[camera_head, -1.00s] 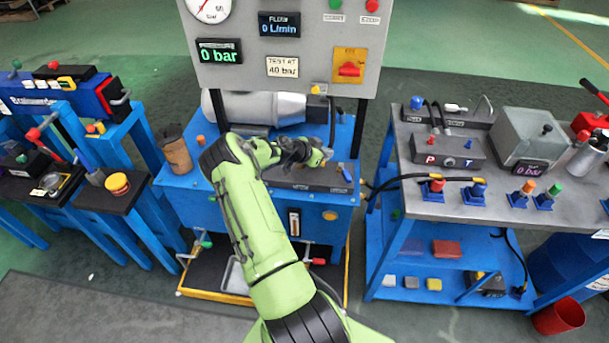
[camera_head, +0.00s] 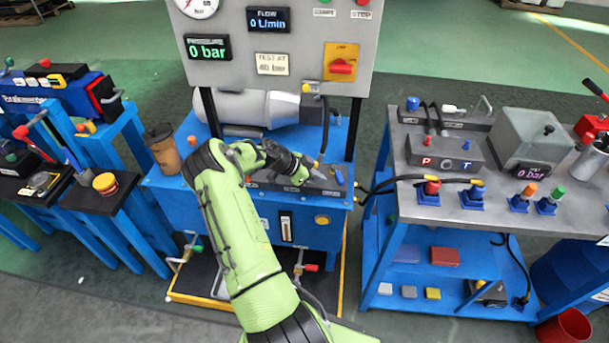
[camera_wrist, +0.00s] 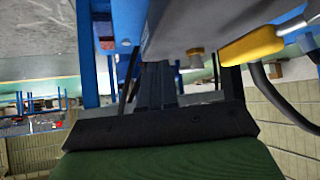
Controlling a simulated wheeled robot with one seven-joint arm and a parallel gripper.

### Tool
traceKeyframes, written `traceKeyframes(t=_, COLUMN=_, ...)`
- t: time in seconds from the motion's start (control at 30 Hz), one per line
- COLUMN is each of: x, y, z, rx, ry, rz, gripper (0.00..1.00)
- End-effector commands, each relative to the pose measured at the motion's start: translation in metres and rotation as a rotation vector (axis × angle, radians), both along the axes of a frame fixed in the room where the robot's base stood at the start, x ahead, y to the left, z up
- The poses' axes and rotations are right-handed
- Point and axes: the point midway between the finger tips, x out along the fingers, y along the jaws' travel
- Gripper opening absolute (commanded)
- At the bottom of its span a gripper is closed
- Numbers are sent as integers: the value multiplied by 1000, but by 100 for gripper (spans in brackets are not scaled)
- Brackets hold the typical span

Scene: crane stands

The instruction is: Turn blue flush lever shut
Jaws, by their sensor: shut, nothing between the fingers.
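The blue flush lever (camera_head: 340,177) shows as a small blue handle at the right end of the dark valve block (camera_head: 268,181) on the front of the blue test stand. My gripper (camera_head: 316,170) is shut and empty, its tip just left of the blue lever and over the block. I cannot tell whether it touches the lever. In the wrist view, the shut fingers (camera_wrist: 155,85) point away from the camera, beneath a grey surface. The lever cannot be made out clearly there.
A grey gauge panel (camera_head: 290,60) stands above the block. A yellow fitting with a hose (camera_wrist: 252,45) is close to the fingers' right in the wrist view. A brown cup (camera_head: 163,150) stands left. The grey bench (camera_head: 400,160) is to the right, across a gap with black hoses.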

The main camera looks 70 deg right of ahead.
Motion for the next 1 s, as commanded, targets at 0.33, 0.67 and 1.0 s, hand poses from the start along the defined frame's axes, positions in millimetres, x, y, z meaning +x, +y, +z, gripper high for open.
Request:
traceKeyframes(t=0.33, x=-25, y=-19, z=3, rx=-3, ry=-1, rz=0, gripper=0)
traceKeyframes(t=0.67, x=-26, y=-19, z=3, rx=-3, ry=-1, rz=4, gripper=0)
traceKeyframes(t=1.0, x=-38, y=-20, z=3, rx=-3, ry=-1, rz=45, gripper=0)
